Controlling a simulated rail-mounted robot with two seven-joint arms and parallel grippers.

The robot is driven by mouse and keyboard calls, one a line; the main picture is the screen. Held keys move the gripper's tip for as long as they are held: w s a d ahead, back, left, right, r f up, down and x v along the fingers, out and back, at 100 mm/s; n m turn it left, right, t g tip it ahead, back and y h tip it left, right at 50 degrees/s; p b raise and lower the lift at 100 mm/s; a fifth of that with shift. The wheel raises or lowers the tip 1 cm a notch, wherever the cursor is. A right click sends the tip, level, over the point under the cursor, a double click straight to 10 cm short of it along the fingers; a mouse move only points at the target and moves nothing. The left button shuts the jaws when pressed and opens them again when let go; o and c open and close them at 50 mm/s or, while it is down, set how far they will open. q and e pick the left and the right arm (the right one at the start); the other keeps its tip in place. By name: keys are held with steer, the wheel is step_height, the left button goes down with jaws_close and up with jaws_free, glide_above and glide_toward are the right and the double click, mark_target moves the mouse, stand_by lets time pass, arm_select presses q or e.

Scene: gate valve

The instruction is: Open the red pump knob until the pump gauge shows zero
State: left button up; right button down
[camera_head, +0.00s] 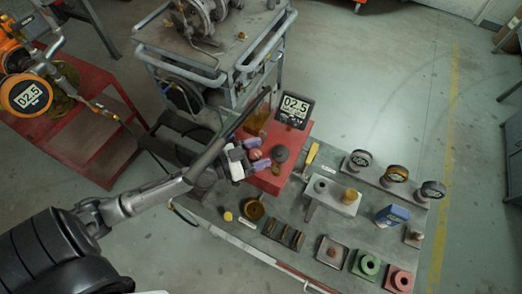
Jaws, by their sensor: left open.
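The red pump (268,180) stands on the grey work table, with a dark round cap on its top. Its square pump gauge (294,110) reads 02.5. A small round red knob (256,154) shows at the pump's left side. My left gripper (258,153) comes in from the left and is open, with its two purple-grey fingertips on either side of the red knob. I cannot tell whether they touch it. My right gripper is not in view.
An orange round gauge (25,96) at the left also reads 02.5. A metal cart (190,68) stands behind.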

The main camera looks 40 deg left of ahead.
arm_select(q)
steer(key=shift+w+d, duration=0.15)
steer(key=shift+w, duration=0.15)
steer(key=shift+c, duration=0.4)
